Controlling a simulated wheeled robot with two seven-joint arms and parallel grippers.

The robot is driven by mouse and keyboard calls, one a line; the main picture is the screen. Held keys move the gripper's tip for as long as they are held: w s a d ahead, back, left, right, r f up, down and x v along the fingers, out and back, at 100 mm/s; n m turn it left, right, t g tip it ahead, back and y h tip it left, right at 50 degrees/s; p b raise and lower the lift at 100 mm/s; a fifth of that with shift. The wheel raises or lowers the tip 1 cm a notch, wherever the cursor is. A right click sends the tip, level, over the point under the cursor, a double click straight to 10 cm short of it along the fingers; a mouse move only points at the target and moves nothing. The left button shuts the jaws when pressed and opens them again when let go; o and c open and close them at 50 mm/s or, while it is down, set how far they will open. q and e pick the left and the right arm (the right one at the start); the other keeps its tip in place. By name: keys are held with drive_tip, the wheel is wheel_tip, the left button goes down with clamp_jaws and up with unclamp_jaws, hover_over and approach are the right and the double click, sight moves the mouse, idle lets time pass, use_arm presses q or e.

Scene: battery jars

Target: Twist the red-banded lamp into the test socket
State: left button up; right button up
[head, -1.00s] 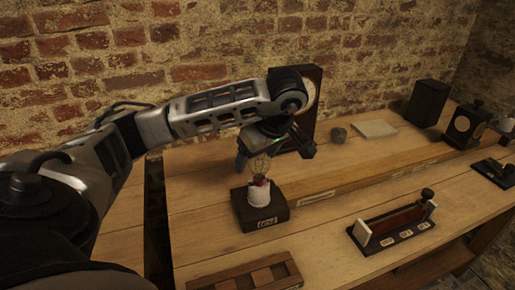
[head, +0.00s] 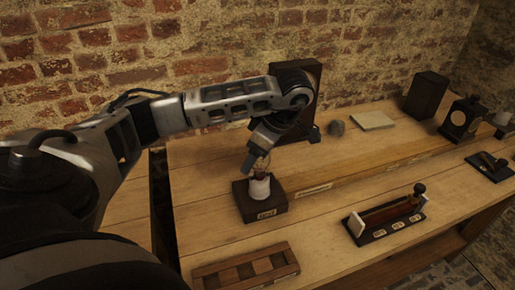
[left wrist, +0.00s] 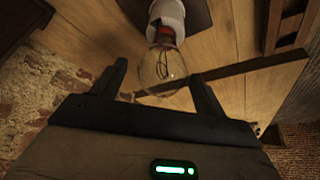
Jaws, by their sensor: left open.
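The red-banded lamp (left wrist: 159,68) stands upright in the white test socket (head: 259,188), its clear glass bulb on top and its red band at the socket's mouth. The socket sits on a dark wooden block (head: 262,207) with a small label. My left gripper (left wrist: 160,88) is open. In the left wrist view its fingers are on either side of the glass bulb, with gaps showing, so it is not closed on the lamp. In the head view my left gripper (head: 257,157) hides part of the bulb. How far the lamp is screwed in I cannot tell. My right gripper is not in view.
A wooden tray with compartments (head: 225,278) lies in front of the socket block. A slide device (head: 385,218) lies to the right. A dark upright case (head: 306,95) stands behind my wrist. A grey knob (head: 337,127) and pale pad (head: 373,120) lie further back.

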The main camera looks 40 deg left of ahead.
use_arm(q)
drive_tip(key=c, duration=0.9)
drive_tip(key=m+t+b, duration=0.1)
drive_tip(key=m, duration=0.1)
drive_tip(key=shift+m, duration=0.3)
drive_tip(key=m+t+b, duration=0.1)
drive_tip(key=m, duration=0.2)
drive_tip(key=shift+w, duration=0.15)
drive_tip(key=shift+m+t, duration=0.3)
drive_tip(key=shift+m, duration=0.2)
drive_tip(key=m+t+b, duration=0.1)
drive_tip(key=m, duration=0.2)
drive_tip(key=shift+f+b, duration=0.1)
drive_tip(key=shift+b, duration=0.2)
drive_tip(key=m+t+h+b, duration=0.1)
drive_tip(key=m, duration=0.1)
drive_tip(key=shift+w+m, duration=0.1)
drive_tip(key=shift+m, duration=0.3)
drive_tip(key=shift+d+m, duration=0.1)
drive_tip(key=shift+m, duration=0.2)
